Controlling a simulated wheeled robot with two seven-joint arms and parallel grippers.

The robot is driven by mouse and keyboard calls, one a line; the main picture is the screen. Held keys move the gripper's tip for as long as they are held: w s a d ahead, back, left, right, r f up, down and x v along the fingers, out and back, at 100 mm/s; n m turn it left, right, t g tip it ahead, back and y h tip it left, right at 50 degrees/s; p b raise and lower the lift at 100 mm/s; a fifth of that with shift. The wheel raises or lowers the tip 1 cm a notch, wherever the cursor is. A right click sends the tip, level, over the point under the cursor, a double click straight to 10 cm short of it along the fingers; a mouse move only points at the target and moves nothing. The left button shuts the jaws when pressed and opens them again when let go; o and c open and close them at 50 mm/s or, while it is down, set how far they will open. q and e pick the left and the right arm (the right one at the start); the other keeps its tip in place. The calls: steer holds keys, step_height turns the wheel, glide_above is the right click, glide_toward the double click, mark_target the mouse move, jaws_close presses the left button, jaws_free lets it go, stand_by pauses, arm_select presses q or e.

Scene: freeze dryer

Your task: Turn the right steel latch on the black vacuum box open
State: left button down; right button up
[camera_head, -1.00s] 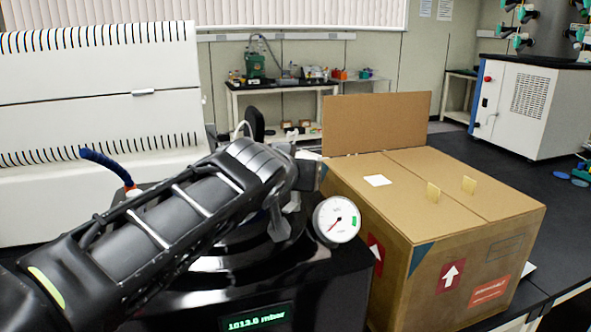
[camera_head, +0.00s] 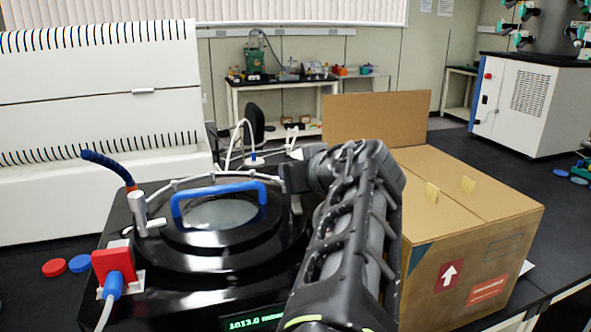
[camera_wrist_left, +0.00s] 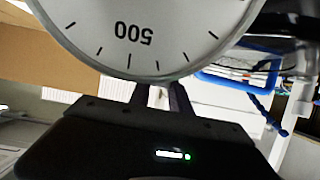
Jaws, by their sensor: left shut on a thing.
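The black vacuum box (camera_head: 180,300) stands on the bench, with a blue lid handle (camera_head: 220,189) over a round window. The left steel latch (camera_head: 143,215) is in plain view. Part of the right steel latch (camera_head: 297,203) shows just below my left gripper (camera_head: 295,178), which reaches in from the right side of the lid. In the left wrist view my left gripper (camera_wrist_left: 158,92) is shut on a pale piece, seemingly that latch; its contact is mostly hidden. The round gauge (camera_wrist_left: 130,35) is very close there and is hidden behind my arm in the head view. My right gripper is out of view.
A large cardboard box (camera_head: 470,205) stands close on the right, beside my arm. A red fitting (camera_head: 113,263) with a blue plug is at the box's left front. A white rack unit (camera_head: 95,130) stands behind. Red and blue caps (camera_head: 66,266) lie at left.

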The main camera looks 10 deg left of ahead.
arm_select(q)
steer(key=c, duration=1.2)
jaws_free()
steer(key=shift+s, duration=0.1)
